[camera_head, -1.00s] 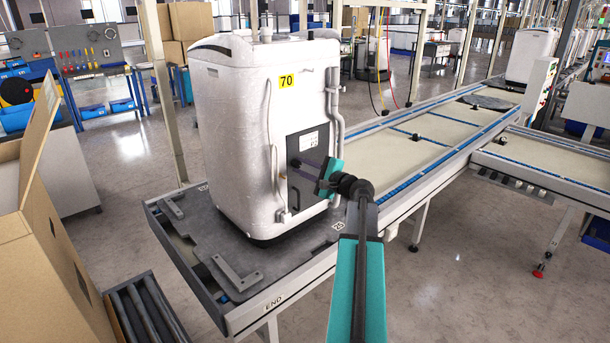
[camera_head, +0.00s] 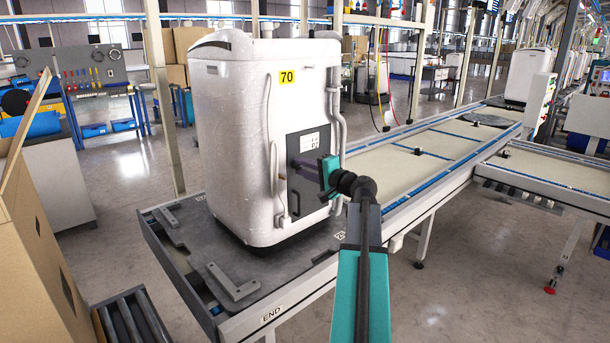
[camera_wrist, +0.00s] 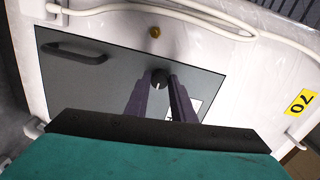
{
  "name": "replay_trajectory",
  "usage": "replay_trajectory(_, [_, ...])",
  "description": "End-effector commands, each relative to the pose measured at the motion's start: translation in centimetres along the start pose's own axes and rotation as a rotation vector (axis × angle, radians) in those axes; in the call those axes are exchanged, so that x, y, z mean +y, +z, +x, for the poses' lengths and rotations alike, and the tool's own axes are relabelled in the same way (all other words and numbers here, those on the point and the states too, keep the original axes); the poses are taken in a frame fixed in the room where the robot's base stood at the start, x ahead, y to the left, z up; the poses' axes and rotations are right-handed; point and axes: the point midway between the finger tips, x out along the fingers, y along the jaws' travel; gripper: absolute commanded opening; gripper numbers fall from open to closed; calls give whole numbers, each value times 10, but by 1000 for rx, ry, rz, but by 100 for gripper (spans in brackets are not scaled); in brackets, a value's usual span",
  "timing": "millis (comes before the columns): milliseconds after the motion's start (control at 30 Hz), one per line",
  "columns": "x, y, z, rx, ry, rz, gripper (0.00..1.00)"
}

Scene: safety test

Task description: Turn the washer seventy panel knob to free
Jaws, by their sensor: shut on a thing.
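The white washer (camera_head: 232,130) with the yellow 70 label (camera_head: 287,78) stands upright on a dark pallet at the conveyor's end. Its dark grey panel (camera_head: 309,192) faces my arm and has a black handle (camera_wrist: 75,50). My gripper (camera_head: 297,162) reaches the panel from the right. In the wrist view, a small round black knob (camera_wrist: 160,78) with a light mark sits near the panel's edge. The two purple fingers of my gripper (camera_wrist: 160,88) are shut on the knob, one at each side. The head view hides the knob behind the fingers.
The conveyor (camera_head: 440,150) runs back to the right. A brass-coloured fitting (camera_wrist: 154,32) sits just off the panel. White hoses (camera_head: 338,115) run along the washer's side. A cardboard box (camera_head: 40,240) stands at the left front.

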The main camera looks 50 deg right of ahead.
Motion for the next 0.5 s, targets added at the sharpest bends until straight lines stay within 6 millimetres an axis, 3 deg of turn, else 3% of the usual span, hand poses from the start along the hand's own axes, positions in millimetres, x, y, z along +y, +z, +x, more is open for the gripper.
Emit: replay_trajectory(500, [-1, -1, 0, 7, 0, -63, 0])
